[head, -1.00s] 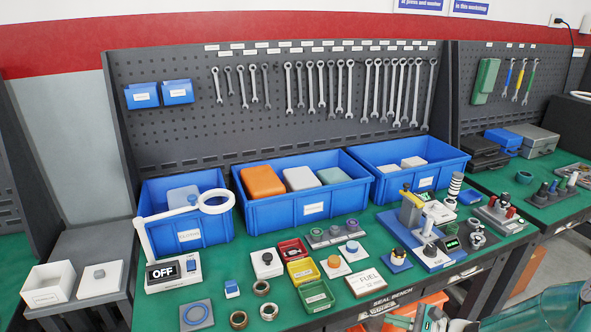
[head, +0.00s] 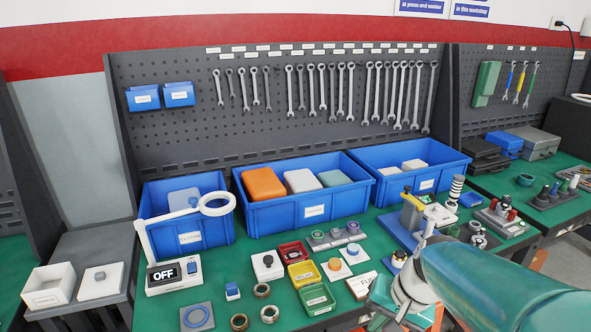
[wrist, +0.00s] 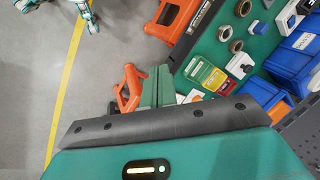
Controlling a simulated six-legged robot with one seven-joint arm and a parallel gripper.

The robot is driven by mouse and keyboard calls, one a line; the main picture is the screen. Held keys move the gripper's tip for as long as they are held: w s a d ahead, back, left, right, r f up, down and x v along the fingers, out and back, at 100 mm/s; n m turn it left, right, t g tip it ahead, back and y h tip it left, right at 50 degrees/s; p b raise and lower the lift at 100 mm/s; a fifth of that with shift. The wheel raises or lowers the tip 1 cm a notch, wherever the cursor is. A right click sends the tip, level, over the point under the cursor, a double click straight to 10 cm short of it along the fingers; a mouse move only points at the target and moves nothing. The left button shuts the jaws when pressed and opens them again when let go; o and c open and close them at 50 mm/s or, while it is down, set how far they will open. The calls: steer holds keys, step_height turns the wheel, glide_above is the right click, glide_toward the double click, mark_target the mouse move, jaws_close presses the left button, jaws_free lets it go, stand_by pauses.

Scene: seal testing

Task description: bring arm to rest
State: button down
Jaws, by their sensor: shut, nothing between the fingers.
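My arm reaches in from the right edge in the head view, a large teal link ending in a pale wrist joint over the front right of the bench. My gripper (wrist: 158,82) shows in the wrist view as two narrow green fingers close together beyond a dark bar. It is shut and holds nothing. The wrist view looks down past the bench's front edge to the floor. In the head view the fingertips are not clear, and the arm covers part of the bench front.
The green bench (head: 205,285) carries blue bins (head: 315,212), a ring lamp (head: 217,204), small colored trays (head: 317,298), metal rings (head: 269,313) and a blue-and-grey test fixture (head: 412,213). Grey floor (wrist: 35,70) with a yellow line is open.

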steer(key=s+r+n+t+h, duration=0.3)
steer(key=s+r+n, duration=0.1)
steer(key=s+r, duration=0.3)
steer(key=shift+s+a+r+n+t, duration=0.15)
steer(key=shift+s+r+n+t, duration=0.2)
steer(key=shift+r, duration=0.4)
